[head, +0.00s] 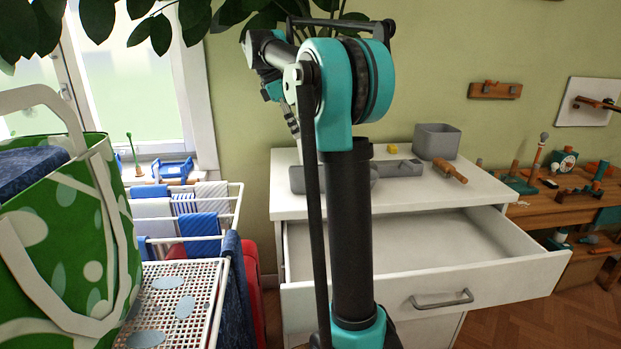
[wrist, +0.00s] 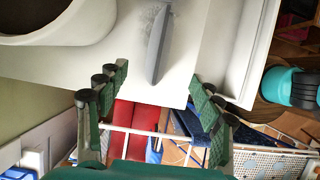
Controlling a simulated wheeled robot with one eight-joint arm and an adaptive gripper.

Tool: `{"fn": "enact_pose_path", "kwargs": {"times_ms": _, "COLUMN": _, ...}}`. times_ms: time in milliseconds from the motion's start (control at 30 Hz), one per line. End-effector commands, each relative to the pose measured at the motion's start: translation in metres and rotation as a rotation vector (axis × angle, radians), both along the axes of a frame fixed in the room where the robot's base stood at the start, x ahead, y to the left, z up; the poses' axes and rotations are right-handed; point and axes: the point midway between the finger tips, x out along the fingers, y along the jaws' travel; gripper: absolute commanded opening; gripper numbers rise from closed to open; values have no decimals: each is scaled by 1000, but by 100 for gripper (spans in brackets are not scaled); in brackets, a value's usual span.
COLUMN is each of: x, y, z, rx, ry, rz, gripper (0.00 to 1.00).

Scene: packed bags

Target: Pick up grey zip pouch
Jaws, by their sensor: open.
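The grey zip pouch (wrist: 160,45) shows in the wrist view as a narrow grey shape on the white top of the drawer unit. Its near end lies between my fingertips in the picture; no contact is visible. My gripper (wrist: 160,82) is open and empty, with green fingers on either side. In the head view, a long grey shape (head: 300,179) near the top's front left edge appears to be the pouch, partly hidden by my arm. My gripper (head: 292,124) is above it there, small and partly hidden.
A white pot (wrist: 50,22) stands beside the pouch. A grey box (head: 437,141), a grey holder (head: 397,168) and a wooden-handled tool (head: 450,171) occupy the top. The drawer (head: 400,240) is pulled open. A drying rack (head: 190,215) and green bag (head: 70,230) are left.

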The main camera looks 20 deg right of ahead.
Motion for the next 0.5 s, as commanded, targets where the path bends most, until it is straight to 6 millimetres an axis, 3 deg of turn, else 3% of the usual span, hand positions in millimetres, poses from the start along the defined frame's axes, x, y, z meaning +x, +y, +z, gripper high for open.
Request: {"fn": "enact_pose_path", "kwargs": {"times_ms": 500, "x": -8, "y": -36, "z": -89, "rx": 0, "ry": 0, "rz": -2, "gripper": 66}}
